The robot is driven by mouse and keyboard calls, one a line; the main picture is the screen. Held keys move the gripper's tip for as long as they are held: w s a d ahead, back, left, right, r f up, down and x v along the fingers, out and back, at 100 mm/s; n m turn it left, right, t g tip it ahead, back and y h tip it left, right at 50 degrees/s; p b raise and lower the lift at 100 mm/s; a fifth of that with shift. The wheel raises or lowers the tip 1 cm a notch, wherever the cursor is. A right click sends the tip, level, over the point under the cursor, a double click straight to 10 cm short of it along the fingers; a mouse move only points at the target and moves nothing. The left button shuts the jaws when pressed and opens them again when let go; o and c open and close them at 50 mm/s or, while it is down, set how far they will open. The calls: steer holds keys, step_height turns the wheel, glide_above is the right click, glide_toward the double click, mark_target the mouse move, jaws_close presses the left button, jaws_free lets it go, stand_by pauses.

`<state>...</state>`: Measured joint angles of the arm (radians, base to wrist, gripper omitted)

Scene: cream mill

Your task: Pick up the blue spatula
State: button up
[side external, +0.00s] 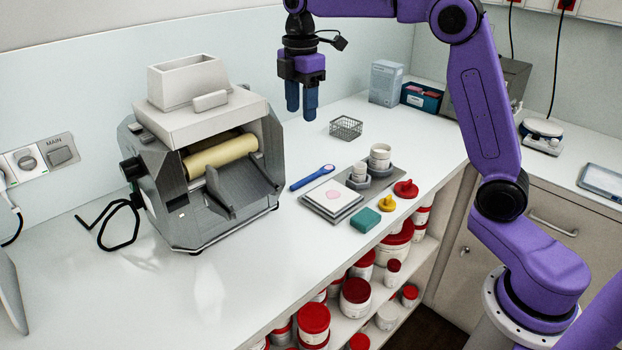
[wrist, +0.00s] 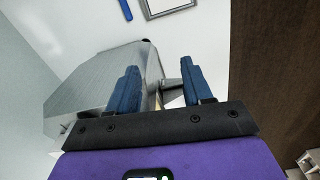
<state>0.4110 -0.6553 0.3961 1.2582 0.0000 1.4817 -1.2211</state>
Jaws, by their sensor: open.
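The blue spatula (side external: 312,178) lies on the white counter, between the grey mill and a flat grey tray. Part of it shows at the top edge of the wrist view (wrist: 126,10); the rest is cut off there. My gripper (side external: 301,116) hangs in the air above the counter, fingers pointing down, higher than the spatula and toward the back wall. Its two blue fingers are apart in the wrist view (wrist: 158,88), with nothing held between them.
The mill (side external: 205,155) with its cream roller stands left of the spatula. The grey tray (side external: 330,212) holds a white pad and weights. A wire basket (side external: 346,127), a teal block (side external: 365,220) and yellow and red knobbed pieces are nearby. Red-lidded jars fill the shelves below.

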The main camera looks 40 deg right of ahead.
steer(key=w+d+f+n, duration=0.1)
steer(key=w+d+f, duration=0.2)
steer(key=w+d, duration=0.45)
glide_toward(307, 178)
step_height(307, 178, down, 2)
steer(key=shift+s, duration=0.15)
steer(key=shift+w+f, duration=0.2)
steer(key=shift+f, duration=2.95)
jaws_close()
